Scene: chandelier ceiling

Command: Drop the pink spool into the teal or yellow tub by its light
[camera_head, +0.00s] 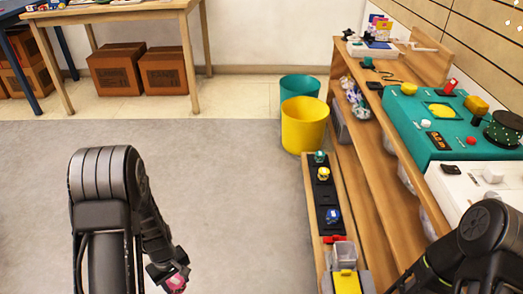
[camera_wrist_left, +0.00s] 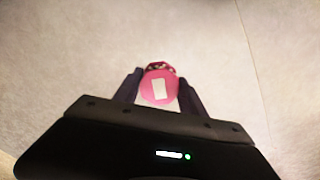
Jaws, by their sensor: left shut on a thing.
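My left gripper (camera_head: 175,279) is low over the grey floor, left of the tubs, and is shut on the pink spool (camera_head: 177,284). In the left wrist view the spool (camera_wrist_left: 155,86) sits between the fingers, with a white patch on its face. A small green light glows on the dark housing below it. The yellow tub (camera_head: 303,130) stands on the floor right of centre. The teal tub (camera_head: 299,84) stands just behind it, partly hidden. My right arm shows at the lower right, but its gripper is out of view.
A wooden shelf unit (camera_head: 375,175) stands right of the tubs, with a teal machine (camera_head: 430,125) on top. A low wooden bench (camera_head: 313,200) holds small coloured items on a black strip. A table (camera_head: 120,15) and cardboard boxes (camera_head: 115,70) stand behind. The floor between gripper and tubs is clear.

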